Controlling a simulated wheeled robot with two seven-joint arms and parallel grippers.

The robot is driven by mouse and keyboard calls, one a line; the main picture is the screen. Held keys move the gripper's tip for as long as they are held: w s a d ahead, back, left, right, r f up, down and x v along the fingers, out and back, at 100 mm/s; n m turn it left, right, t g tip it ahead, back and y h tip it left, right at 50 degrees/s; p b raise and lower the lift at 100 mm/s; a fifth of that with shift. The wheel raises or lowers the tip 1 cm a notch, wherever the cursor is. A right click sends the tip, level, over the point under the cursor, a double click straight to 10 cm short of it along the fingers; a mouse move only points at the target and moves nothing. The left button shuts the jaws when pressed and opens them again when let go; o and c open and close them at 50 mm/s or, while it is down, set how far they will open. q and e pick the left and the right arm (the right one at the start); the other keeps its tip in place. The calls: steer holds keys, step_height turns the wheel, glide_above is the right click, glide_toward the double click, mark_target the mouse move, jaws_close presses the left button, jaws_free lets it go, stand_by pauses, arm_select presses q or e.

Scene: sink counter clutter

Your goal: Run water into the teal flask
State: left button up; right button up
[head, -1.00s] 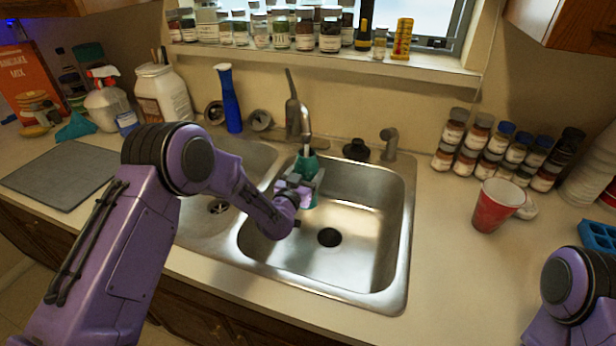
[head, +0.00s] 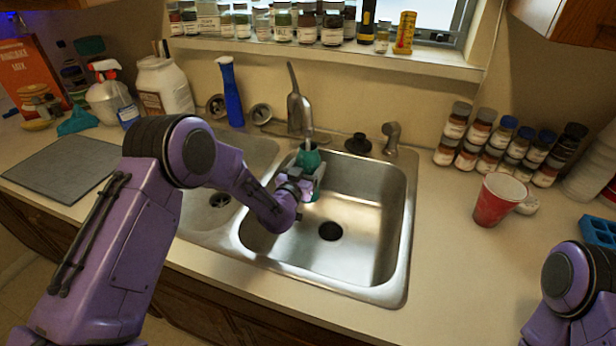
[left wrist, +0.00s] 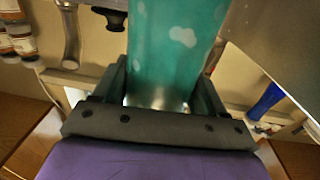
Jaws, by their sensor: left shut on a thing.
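The teal flask (head: 309,158) is over the back of the right sink basin, its mouth at the tip of the faucet (head: 299,108) spout. My left gripper (head: 303,184) is shut on the flask and holds it from the near side. In the left wrist view the flask (left wrist: 172,45), teal with pale patches, stands between the fingers of my left gripper (left wrist: 160,98). The spout tip overlaps the flask mouth, so I cannot tell whether water is running or how full the flask is. My right gripper is out of view.
The right basin (head: 375,235) is otherwise empty around its drain. A black stopper (head: 358,144) and a side fixture (head: 391,137) stand behind it. A red cup (head: 497,200) and several spice jars (head: 480,140) are on the right counter. A blue bottle (head: 231,95) stands behind the left basin.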

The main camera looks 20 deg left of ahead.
mark_target(310, 174)
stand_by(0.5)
arm_select(q)
steer(key=shift+s+d, duration=0.1)
steer(key=shift+s, duration=0.3)
steer(key=shift+s+d+p, duration=0.25)
steer(key=shift+s+p, duration=0.05)
steer(key=shift+s, duration=0.8)
steer(key=shift+s+d+p, duration=0.2)
steer(key=shift+s+p, duration=0.05)
steer(key=shift+s, duration=0.85)
steer(key=s+r+p, duration=0.2)
steer(key=r, duration=0.1)
steer(key=s+r+p, duration=0.1)
steer(key=r+p, duration=0.1)
steer(key=shift+d+r, duration=0.1)
steer(key=shift+d, duration=0.2)
steer(key=shift+w, duration=0.1)
